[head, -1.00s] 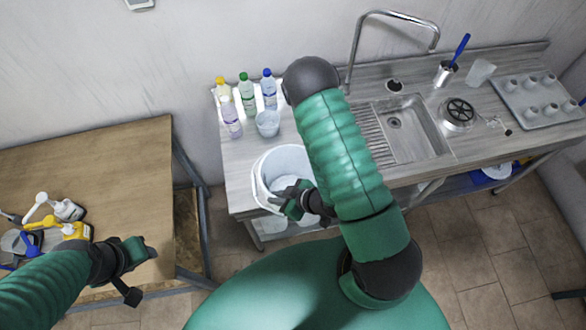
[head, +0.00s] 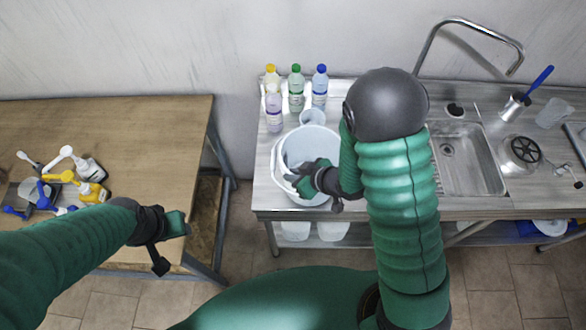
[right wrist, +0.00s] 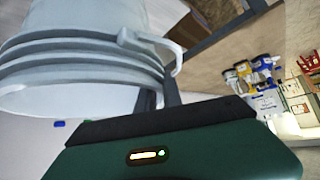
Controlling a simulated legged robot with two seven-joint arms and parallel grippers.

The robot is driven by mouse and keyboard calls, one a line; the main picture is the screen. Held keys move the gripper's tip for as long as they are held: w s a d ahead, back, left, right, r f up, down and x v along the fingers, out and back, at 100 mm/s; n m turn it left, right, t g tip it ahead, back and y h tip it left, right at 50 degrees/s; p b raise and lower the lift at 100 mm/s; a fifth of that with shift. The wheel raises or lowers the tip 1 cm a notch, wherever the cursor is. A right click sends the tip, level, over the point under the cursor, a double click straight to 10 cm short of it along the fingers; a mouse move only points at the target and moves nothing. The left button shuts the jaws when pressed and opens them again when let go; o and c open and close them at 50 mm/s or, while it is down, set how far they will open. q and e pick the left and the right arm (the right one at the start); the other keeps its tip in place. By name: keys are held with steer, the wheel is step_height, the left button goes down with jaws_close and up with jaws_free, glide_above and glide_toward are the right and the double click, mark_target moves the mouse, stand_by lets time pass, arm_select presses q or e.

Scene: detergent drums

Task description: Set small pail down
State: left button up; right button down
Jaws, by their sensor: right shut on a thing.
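The white pail (head: 287,148) is at the left end of the steel counter, in front of the bottles. My right gripper (head: 300,178) is at its front side in the head view and is shut on it. In the right wrist view the ridged white pail (right wrist: 75,65) fills the upper left, with its handle lug near the fingers (right wrist: 168,92). The pail's base is hidden, so I cannot tell whether it touches the counter. My left gripper (head: 178,225) is over the right edge of the wooden table, apart from objects there; its jaws are unclear.
Several bottles (head: 296,90) and a small translucent cup (head: 312,117) stand close behind the pail. The sink (head: 475,160) with its tall tap (head: 470,22) is to the right. The wooden table (head: 110,130) at left holds bottles and scoops. White containers (head: 333,231) are under the counter.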

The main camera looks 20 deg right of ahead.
steer(key=w+f+p, duration=0.3)
steer(key=w, duration=0.2)
steer(key=shift+w+d+f, duration=0.15)
steer(key=shift+d+f, duration=0.2)
steer(key=c, duration=1.5)
jaws_free()
steer(key=shift+d, duration=0.1)
steer(key=shift+c, duration=0.2)
arm_select(q)
steer(key=r, duration=0.3)
steer(key=shift+a+r, duration=0.25)
steer(key=shift+r, duration=0.1)
arm_select(e)
steer(key=shift+o, duration=0.3)
arm_select(q)
steer(key=shift+a, duration=0.15)
